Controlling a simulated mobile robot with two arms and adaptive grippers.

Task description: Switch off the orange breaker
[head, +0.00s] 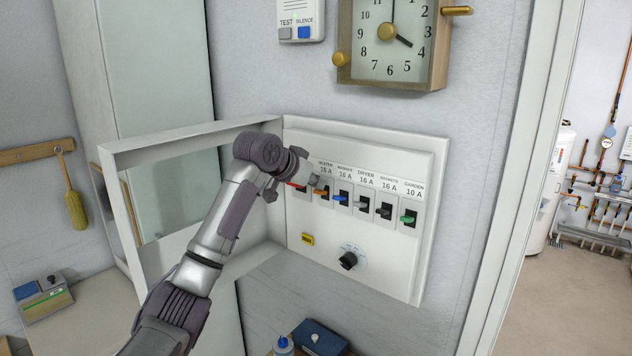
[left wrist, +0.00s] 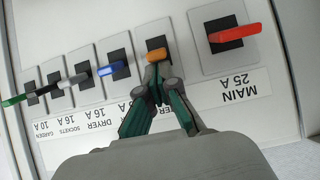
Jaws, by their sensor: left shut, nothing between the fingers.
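The orange breaker lever (head: 323,195) sits in the white panel (head: 375,150), between the red main lever (head: 294,184) and the blue one (head: 340,198). The orange lever (left wrist: 156,54) is also in the left wrist view, where the picture is upside down. My left gripper (head: 313,184) is shut and empty, with its tips at the orange lever. In the left wrist view my fingertips (left wrist: 156,76) meet just below the orange lever in the picture; whether they touch it I cannot tell. My right gripper is not in view.
Grey, black and green (head: 407,218) levers continue the row to the right. Below are a yellow button (head: 308,239) and a black knob (head: 348,261). The open panel door (head: 125,205) stands out at the left. A clock (head: 390,40) hangs above.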

